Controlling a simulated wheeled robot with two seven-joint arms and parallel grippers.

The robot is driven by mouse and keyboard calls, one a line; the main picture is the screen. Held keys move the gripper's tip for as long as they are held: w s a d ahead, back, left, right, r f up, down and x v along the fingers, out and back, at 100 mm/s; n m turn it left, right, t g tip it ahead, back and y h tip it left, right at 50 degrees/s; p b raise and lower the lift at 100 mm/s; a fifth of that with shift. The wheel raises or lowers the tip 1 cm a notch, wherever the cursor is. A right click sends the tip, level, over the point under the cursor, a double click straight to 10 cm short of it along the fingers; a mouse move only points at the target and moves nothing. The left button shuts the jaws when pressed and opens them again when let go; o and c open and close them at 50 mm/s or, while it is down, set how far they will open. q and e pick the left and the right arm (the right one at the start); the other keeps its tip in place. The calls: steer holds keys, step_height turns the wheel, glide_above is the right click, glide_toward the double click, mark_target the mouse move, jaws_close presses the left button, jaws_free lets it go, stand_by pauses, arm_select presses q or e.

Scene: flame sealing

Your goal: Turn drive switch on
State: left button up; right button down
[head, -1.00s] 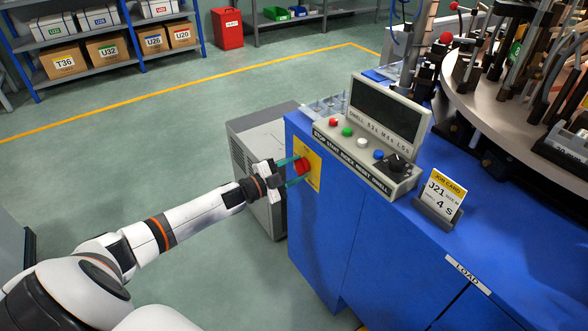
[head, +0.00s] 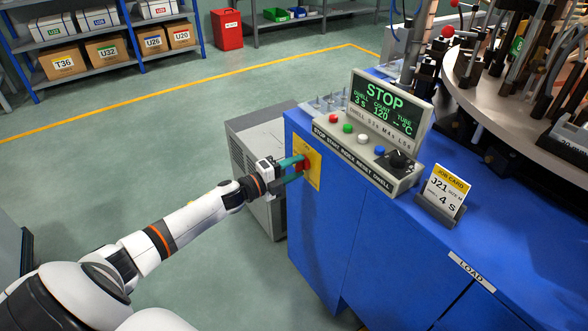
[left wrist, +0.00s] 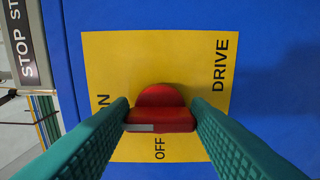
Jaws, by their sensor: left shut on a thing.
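The drive switch (head: 310,161) is a red rotary knob on a yellow plate (head: 316,180) on the blue cabinet's left side. In the left wrist view the red knob (left wrist: 160,108) has its bar crosswise between the fingers. A pale mark on the bar lies at its left end, on the side of the partly hidden ON label. OFF is below and DRIVE at right. My left gripper (head: 300,168) is shut on the knob, with teal fingers on both sides of it; it also shows in the left wrist view (left wrist: 160,112). My right gripper is not in view.
The console screen (head: 382,102) is lit with STOP, dwell 3 s and count 120. Buttons and a black dwell knob (head: 398,160) sit below it. A job card (head: 445,187) stands on the blue cabinet (head: 360,230). A grey box unit (head: 262,140) stands behind my gripper.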

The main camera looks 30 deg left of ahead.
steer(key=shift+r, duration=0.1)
arm_select(q)
steer(key=shift+f, duration=0.1)
steer(key=o, duration=1)
steer(key=shift+s+a, duration=0.1)
steer(key=shift+s, duration=0.15)
steer(key=p+v, duration=0.1)
steer(key=v, duration=1)
steer(key=shift+s, duration=0.25)
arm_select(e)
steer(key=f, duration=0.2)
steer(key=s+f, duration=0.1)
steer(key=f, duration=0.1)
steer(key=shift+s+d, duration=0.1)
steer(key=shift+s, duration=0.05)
